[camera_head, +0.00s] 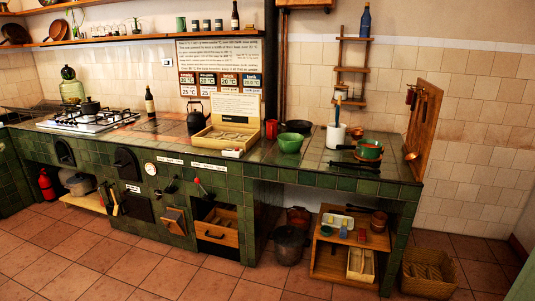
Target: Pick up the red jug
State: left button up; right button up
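A small red vessel (271,129), which looks like the red jug, stands upright on the green tiled counter (310,172). It is just right of an open wooden box (226,137) and left of a black pan (296,126). A green bowl (290,143) stands in front of the pan, to the right of the red jug. The jug is small in the picture, and I cannot make out its handle. Neither of my grippers shows in the head view.
A black kettle (196,118) and a dark bottle (150,102) stand further left, near the gas hob (88,121). A green pot (369,149) stands at the counter's right end. The tiled floor (110,262) in front is clear. A basket (428,274) is at lower right.

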aim_at(272, 125)
jog(key=i, duration=0.65)
jog(key=i+z, duration=0.15)
jog(key=i, duration=0.55)
jog(key=i+j, duration=0.2)
jog(key=i, duration=0.45)
jog(key=l+z, duration=0.05)
